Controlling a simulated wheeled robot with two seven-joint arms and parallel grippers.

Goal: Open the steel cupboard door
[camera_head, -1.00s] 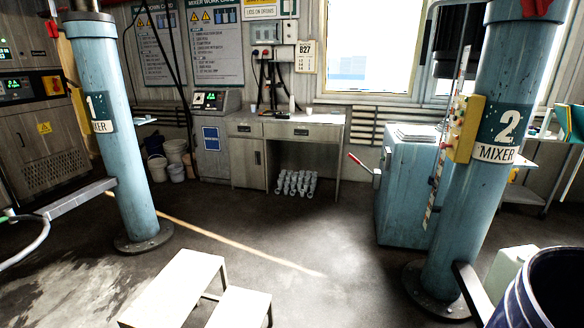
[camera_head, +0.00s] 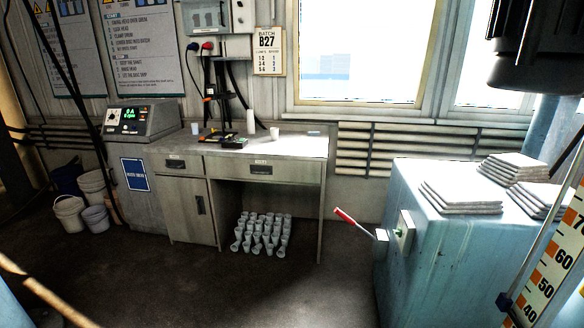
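The steel cupboard door (camera_head: 190,213) is at the left end of the steel desk (camera_head: 290,147), below a drawer. It looks closed, with a dark upright handle (camera_head: 201,204) near its right edge. The desk stands against the back wall, some way ahead of me. Neither of my grippers shows in the head view, so I cannot see whether they are open or shut.
A blue cabinet (camera_head: 420,250) with a red-handled lever (camera_head: 352,222) and stacked cloths (camera_head: 462,194) stands at right. White cups (camera_head: 262,235) sit under the desk. Buckets (camera_head: 70,214) and a control unit (camera_head: 141,120) are at left. The floor before the desk is clear.

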